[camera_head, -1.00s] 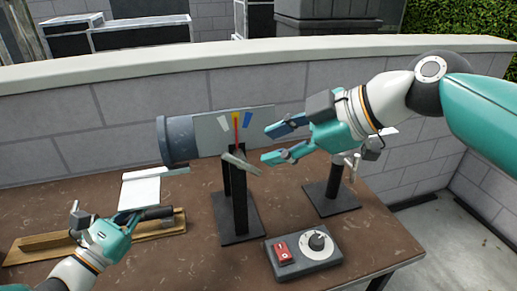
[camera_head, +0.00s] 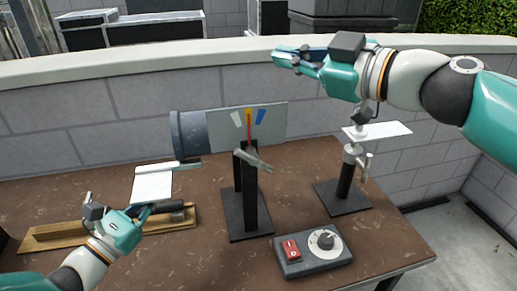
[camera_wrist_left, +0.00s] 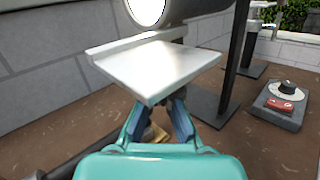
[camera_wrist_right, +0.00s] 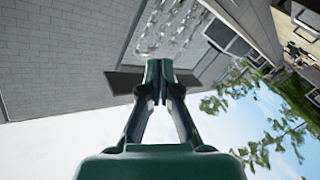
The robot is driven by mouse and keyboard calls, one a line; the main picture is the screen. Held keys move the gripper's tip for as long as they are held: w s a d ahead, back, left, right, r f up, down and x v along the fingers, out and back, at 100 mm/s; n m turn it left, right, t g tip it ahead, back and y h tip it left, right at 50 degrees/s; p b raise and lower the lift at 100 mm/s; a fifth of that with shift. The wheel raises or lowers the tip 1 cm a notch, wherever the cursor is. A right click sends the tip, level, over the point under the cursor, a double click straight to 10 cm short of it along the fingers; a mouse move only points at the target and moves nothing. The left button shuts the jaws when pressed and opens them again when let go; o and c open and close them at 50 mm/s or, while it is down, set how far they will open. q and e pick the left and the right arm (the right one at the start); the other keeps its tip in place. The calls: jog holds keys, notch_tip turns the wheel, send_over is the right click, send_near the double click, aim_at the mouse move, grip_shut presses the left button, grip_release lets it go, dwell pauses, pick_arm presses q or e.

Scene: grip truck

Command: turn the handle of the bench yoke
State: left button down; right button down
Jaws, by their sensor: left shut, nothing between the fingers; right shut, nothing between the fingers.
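The bench yoke stands in the middle of the table in the head view. It has a dark grey cylinder (camera_head: 188,135), a grey panel (camera_head: 272,125) with coloured marks and a red needle (camera_head: 249,125) near upright, and black posts. Its grey handle (camera_head: 252,159) lies slanted across the front, with no gripper touching it. My right gripper (camera_head: 279,57) is shut and empty, high above the panel; its closed fingers (camera_wrist_right: 158,75) show in the right wrist view. My left gripper (camera_head: 145,212) is low at the left; in its wrist view, a pale plate (camera_wrist_left: 155,68) hides its fingertips.
A control box (camera_head: 313,252) with a red switch and a dial sits at the front right of the table (camera_head: 200,262). A black stand (camera_head: 345,185) with a white plate (camera_head: 377,131) is at the right. A wooden rail (camera_head: 75,236) lies near my left gripper. A block wall (camera_head: 60,140) runs behind.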

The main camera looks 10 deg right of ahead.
jog(key=w+d+r+m+t+h, duration=0.1)
jog(key=d+r+m+t+h, duration=0.25)
jog(key=d+m+h, duration=0.5)
jog(key=m+g+y, duration=0.4)
jog(key=m+g, duration=0.2)
jog(key=m, duration=0.3)
send_near(252, 156)
jog(key=s+d+r, duration=0.3)
jog(key=r, duration=0.2)
jog(key=s+a+f+x, duration=0.1)
jog(key=x, duration=1.1)
jog(key=shift+w+a+f, duration=0.15)
jog(key=shift+a+f, duration=0.2)
jog(key=shift+a, duration=0.05)
jog(key=shift+a, duration=0.1)
